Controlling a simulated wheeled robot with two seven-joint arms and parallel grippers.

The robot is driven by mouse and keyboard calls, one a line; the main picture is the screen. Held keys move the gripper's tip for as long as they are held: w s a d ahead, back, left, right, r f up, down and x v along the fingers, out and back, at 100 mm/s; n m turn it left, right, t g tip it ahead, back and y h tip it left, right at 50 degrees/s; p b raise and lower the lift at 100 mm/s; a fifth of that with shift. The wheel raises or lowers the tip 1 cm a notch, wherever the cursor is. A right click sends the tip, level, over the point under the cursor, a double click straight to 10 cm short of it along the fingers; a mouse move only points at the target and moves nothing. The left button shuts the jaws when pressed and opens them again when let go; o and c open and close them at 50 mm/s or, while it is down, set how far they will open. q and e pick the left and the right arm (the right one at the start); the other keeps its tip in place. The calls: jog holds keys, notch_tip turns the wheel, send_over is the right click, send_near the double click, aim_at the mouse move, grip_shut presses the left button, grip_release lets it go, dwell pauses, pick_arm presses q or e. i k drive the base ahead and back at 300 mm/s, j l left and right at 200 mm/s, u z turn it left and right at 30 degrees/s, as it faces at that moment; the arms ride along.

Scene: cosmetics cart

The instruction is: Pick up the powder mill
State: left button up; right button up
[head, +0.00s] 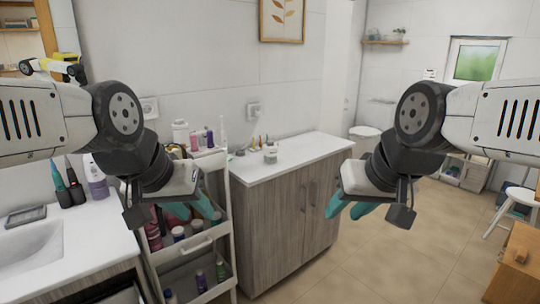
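I cannot tell for sure which item is the powder mill. A small pale jar with a greenish band (270,155) stands on the white cabinet top. A white cylindrical container (181,133) stands at the top of the cart, among small bottles. My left gripper (190,207) hangs in front of the cart, its teal fingers apart and partly lost against the shelf items. My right gripper (350,210) hangs in front of the cabinet's right side. Its teal fingers are apart, with nothing between them.
The narrow cosmetics cart (192,246) holds several bottles on its shelves. It stands between the sink counter (85,245) and the wooden cabinet (285,220). A white stool (522,196) and a wooden drawer unit (520,265) are at the right. The floor (400,265) between is clear.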

aim_at(270, 154)
jog(key=i+l+u, duration=0.15)
jog(key=i+l, duration=0.15)
jog(key=i+l+u, duration=0.1)
jog(key=i+l, duration=0.15)
jog(key=l, duration=0.2)
jog(key=i+u, duration=0.4)
jog(key=i, duration=0.6)
